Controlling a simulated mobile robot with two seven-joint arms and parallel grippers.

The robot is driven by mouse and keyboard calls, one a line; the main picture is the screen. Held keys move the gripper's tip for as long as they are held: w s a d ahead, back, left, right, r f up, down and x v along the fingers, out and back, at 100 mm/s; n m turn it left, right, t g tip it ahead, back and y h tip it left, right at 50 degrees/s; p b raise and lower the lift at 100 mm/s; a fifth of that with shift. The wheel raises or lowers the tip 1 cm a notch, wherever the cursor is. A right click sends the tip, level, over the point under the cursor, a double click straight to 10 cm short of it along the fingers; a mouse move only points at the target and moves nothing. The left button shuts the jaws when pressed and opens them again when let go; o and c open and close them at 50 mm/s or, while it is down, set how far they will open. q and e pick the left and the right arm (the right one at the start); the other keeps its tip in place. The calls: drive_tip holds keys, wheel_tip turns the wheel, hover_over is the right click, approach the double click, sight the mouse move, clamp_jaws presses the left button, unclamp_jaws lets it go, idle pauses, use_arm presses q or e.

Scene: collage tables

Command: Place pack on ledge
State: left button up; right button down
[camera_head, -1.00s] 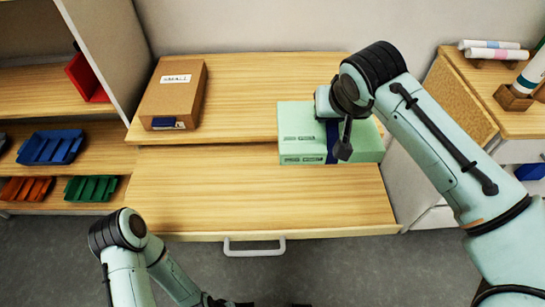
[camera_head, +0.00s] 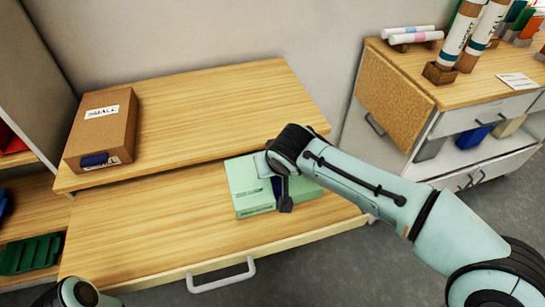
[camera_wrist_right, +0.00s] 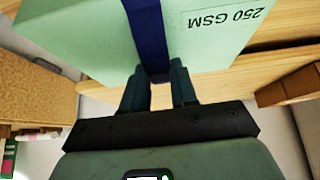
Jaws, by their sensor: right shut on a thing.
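The pack (camera_head: 248,190) is a pale green block with a dark blue band; in the right wrist view (camera_wrist_right: 75,35) its side shows "250 GSM". My right gripper (camera_wrist_right: 158,85) is shut on it at the blue band. In the head view the pack is over the right part of the lower tabletop, just in front of the ledge's front edge. I cannot tell whether it touches the wood. The ledge (camera_head: 215,105) is the raised wooden shelf at the back. My forearm and wrist hide the pack's right part. My left gripper is out of view.
A brown box labelled "SMALL" (camera_head: 103,130) sits on the ledge's left end. The ledge's middle and right are clear. The lower tabletop (camera_head: 150,225) is bare at left. A side cabinet (camera_head: 450,90) with rolls and tubes stands at the right.

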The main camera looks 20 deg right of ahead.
drive_tip(key=shift+f+b, duration=0.55)
drive_tip(key=shift+f, duration=1.05)
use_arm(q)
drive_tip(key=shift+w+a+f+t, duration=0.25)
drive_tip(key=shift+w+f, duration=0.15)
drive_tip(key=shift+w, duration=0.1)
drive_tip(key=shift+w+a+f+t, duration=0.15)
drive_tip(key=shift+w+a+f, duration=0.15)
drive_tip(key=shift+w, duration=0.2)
use_arm(e)
drive_tip(key=shift+f, duration=0.4)
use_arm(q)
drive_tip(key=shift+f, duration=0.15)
use_arm(e)
drive_tip(key=shift+f, duration=0.1)
drive_tip(key=c, duration=1.3)
unclamp_jaws()
drive_tip(key=shift+f, duration=0.15)
drive_tip(key=o, duration=0.4)
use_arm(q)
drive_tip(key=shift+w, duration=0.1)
